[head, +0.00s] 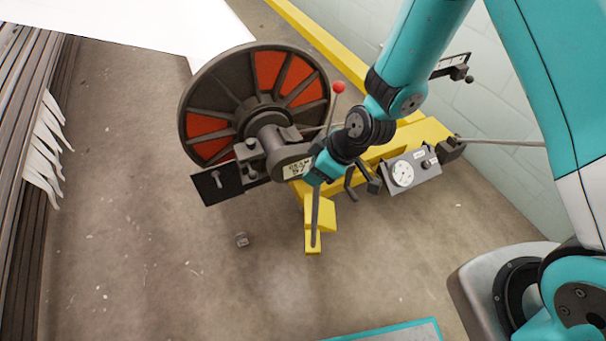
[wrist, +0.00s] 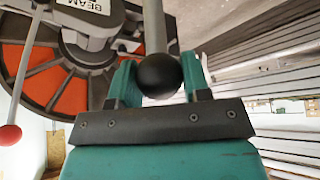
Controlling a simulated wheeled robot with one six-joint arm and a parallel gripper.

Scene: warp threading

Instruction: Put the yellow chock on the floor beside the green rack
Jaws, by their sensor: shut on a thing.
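My gripper (head: 319,174) is beside the beam stand, its jaws shut on a dark ball knob (wrist: 158,75) at the end of a grey rod (wrist: 153,25). In the head view the rod (head: 315,210) runs from the jaws down over a yellow block (head: 325,215) with a narrow foot. I cannot tell whether this block is the yellow chock or part of the yellow stand, or whether the rod joins it. I cannot make out a green rack in either view.
The beam (head: 205,95), with dark and orange flanges, stands left of my gripper. A gauge box (head: 410,170) and red-knobbed lever (head: 338,88) are close by. A small grey object (head: 242,239) lies on the floor. Dark rails (head: 25,120) line the left; front floor is mostly clear.

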